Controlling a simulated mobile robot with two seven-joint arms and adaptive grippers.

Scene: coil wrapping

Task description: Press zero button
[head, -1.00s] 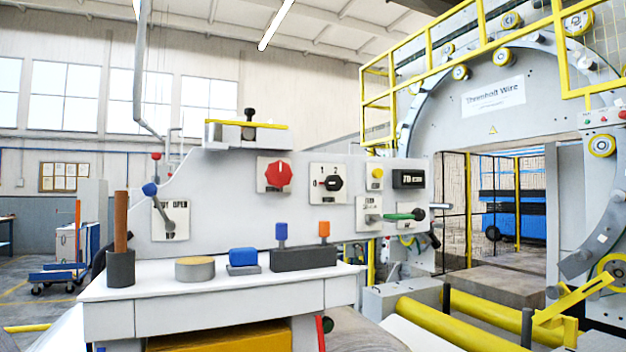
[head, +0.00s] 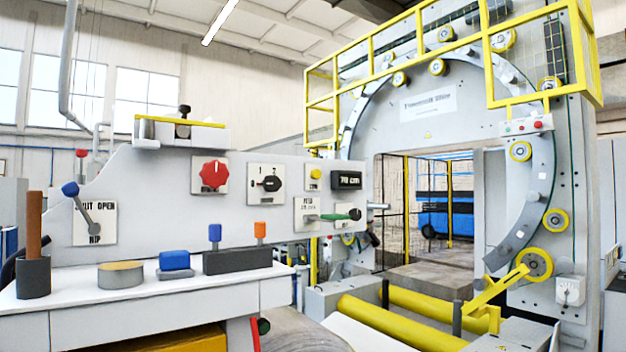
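A grey control panel (head: 150,235) stands at the left and centre of the head view. A small yellow round button (head: 315,174) sits on a light plate on it, beside a black display (head: 347,180) that seems to read "70 cm". I cannot read a label saying zero on the button. A red knob (head: 214,174) and a black selector (head: 271,184) are to its left. A green-handled lever (head: 333,217) is below it. Neither gripper is in view.
A shelf in front of the panel holds a blue block (head: 175,260), a round tin (head: 120,274) and a dark holder (head: 237,261). A blue-knobbed lever (head: 70,189) is at left. A large ring machine (head: 428,103) and yellow rollers (head: 400,325) stand at right.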

